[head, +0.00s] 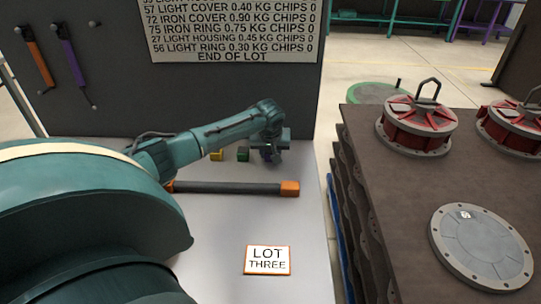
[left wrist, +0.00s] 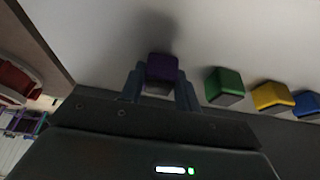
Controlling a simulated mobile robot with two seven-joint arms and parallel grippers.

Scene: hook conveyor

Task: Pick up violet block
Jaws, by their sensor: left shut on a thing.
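The violet block (left wrist: 162,68) shows between the two fingers of my left gripper (left wrist: 160,88) in the left wrist view. The gripper is shut on it, and a dark shadow lies on the white tabletop beyond it. In the head view my left gripper (head: 270,153) is at the far right part of the table, and the violet block is mostly hidden there. I cannot tell whether the block touches the table. My right gripper is not in view.
A green block (left wrist: 225,86), a yellow block (left wrist: 272,97) and a blue block (left wrist: 306,104) stand in a row beside the gripper. A dark bar with orange ends (head: 290,188) and a LOT THREE card (head: 267,260) lie nearer. A stack with metal covers (head: 482,250) stands right.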

